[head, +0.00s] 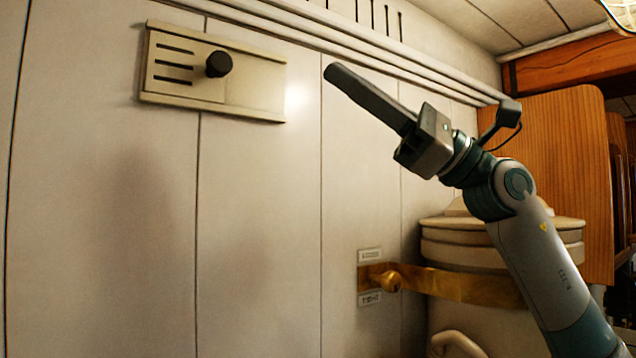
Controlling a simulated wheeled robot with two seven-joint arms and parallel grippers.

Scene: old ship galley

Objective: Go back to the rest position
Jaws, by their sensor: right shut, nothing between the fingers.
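My right gripper (335,75) is raised in front of the pale panelled wall, pointing up and to the left. Its dark fingers are shut together with nothing between them. Its arm comes in from the lower right. The fingertips are to the right of a slotted vent plate (250,92) with a black knob (218,64), apart from it in the picture. My left gripper is not in view.
A brass knob on a brass bar (470,287) sits low on the wall between small label plates. A cream drum-like container (455,245) stands behind my right arm. A wooden panel (560,170) is at the right. The wall's left part is bare.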

